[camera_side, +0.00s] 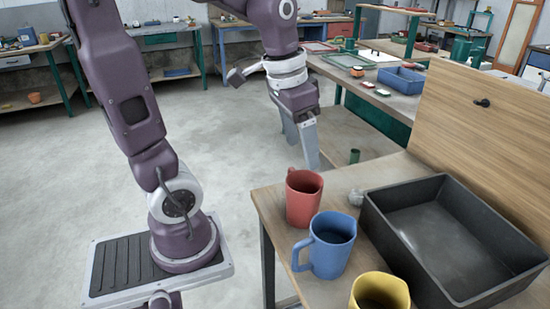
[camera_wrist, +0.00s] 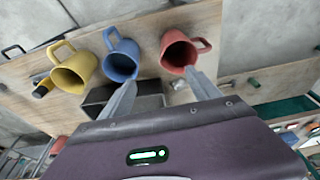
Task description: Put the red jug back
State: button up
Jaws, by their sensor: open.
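The red jug (camera_side: 303,199) stands upright on the wooden table near its far left corner. It also shows in the wrist view (camera_wrist: 177,53), with its handle to the right. My gripper (camera_side: 303,154) is open and empty, with its fingers pointing down. In the side view it is above and behind the red jug and apart from it. In the wrist view the fingers (camera_wrist: 159,77) are spread, and the right fingertip overlaps the lower edge of the red jug in the picture.
A blue jug (camera_side: 326,251) stands in front of the red jug, and a yellow jug (camera_side: 380,293) nearer the camera. A dark, empty tray (camera_side: 445,240) is right of the jugs. A wooden board (camera_side: 490,130) with a dark peg (camera_side: 482,103) rises behind the tray.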

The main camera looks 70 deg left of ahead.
jog(key=s+d+r+t, duration=0.2)
jog(key=s+d+t, duration=0.1)
jog(key=s+d, duration=0.4)
jog(key=shift+s+d, duration=0.3)
jog(key=shift+s, duration=0.95)
